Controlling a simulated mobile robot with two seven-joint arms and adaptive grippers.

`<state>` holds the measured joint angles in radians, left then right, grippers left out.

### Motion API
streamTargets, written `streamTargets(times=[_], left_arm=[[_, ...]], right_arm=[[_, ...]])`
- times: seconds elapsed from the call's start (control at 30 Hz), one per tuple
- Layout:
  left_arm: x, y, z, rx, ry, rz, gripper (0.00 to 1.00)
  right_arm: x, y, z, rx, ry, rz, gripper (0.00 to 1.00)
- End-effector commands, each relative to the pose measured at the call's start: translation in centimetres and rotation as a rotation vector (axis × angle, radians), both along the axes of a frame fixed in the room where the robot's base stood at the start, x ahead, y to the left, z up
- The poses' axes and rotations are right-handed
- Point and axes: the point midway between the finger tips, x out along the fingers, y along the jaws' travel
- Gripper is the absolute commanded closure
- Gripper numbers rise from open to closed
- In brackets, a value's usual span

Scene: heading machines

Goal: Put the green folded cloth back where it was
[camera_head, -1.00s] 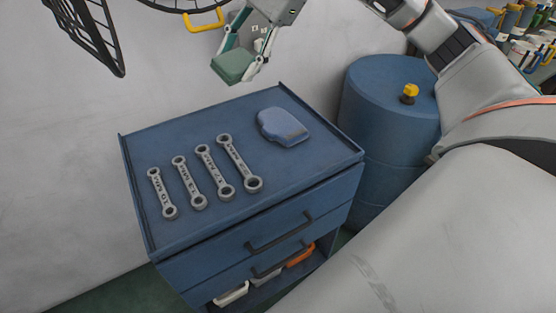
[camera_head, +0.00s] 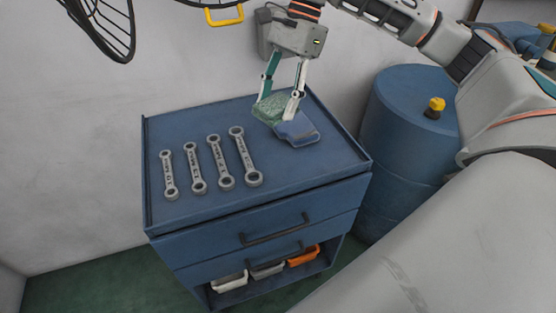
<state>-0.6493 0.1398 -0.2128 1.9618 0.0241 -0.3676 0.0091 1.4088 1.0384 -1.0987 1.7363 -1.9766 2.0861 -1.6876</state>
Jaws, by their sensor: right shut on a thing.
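The green folded cloth (camera_head: 268,107) is between the fingers of my right gripper (camera_head: 279,107), which is shut on it. The gripper points down over the back right of the blue cabinet top (camera_head: 210,214). A blue folded cloth (camera_head: 299,130) lies on the cabinet top just in front and to the right of the green one, and the green cloth overlaps its back left edge in the picture. I cannot tell whether the two cloths touch. My left gripper is not in view.
Several wrenches (camera_head: 221,162) lie in a row on the left half of the cabinet top. A blue drum (camera_head: 400,135) with a yellow-topped cap (camera_head: 435,106) stands to the right. The cabinet has drawers and an open shelf with bins (camera_head: 303,257). The front right of the top is clear.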

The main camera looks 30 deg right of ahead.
Motion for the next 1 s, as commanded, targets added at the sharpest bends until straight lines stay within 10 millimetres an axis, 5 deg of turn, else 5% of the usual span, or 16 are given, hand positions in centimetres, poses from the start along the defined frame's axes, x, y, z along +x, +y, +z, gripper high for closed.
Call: streamTargets(times=[0.43,1.0], left_arm=[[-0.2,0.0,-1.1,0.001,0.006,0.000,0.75],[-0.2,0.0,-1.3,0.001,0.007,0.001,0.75]], right_arm=[[-0.1,0.0,-10.9,0.000,0.005,0.001,0.69],[-0.1,0.0,-16.9,0.001,0.002,0.001,0.69]])
